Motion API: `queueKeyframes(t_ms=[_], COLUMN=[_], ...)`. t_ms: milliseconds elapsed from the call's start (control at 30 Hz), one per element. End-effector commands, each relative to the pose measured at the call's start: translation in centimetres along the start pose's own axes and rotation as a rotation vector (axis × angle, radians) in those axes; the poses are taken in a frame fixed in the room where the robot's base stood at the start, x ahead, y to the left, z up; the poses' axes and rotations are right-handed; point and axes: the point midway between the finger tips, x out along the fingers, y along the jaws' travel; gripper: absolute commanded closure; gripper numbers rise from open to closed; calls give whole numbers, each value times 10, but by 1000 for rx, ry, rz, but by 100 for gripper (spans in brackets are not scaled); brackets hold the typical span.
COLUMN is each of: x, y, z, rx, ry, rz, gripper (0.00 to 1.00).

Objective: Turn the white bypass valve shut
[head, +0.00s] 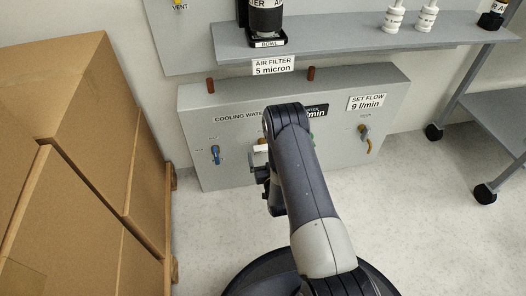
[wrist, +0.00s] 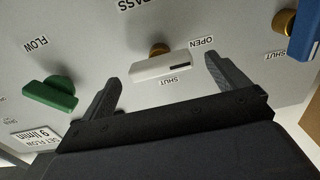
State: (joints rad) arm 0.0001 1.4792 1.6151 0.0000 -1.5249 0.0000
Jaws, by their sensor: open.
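The white bypass valve handle (wrist: 150,67) is a bar on a brass stem, in the middle of the wrist view. It lies nearly level there, with a dark mark on its right half. The OPEN label (wrist: 202,41) is just off its right end and the SHUT label (wrist: 168,80) is beside its long lower edge. My gripper (wrist: 160,72) is open, one finger off each end of the handle, with no contact visible. In the head view the white handle (head: 259,148) shows just left of my arm, with my gripper (head: 262,172) partly hidden beside it.
A green handle (wrist: 47,94) is left of my left finger, and a blue handle (wrist: 304,36) is at the right edge. The blue one also shows in the head view (head: 216,155). Cardboard boxes (head: 75,150) stand on the left. A grey shelf (head: 340,42) is above the panel (head: 230,172).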

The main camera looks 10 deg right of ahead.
Motion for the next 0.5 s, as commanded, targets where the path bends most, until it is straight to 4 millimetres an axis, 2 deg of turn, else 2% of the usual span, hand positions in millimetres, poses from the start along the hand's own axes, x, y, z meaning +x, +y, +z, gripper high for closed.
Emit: queueKeyframes(t_ms=[100,200,500], x=[20,31,39], y=[0,0,0], z=[2,2,0], rx=[0,0,0], ry=[3,1,-2], rz=[0,0,0], gripper=[5,5,5])
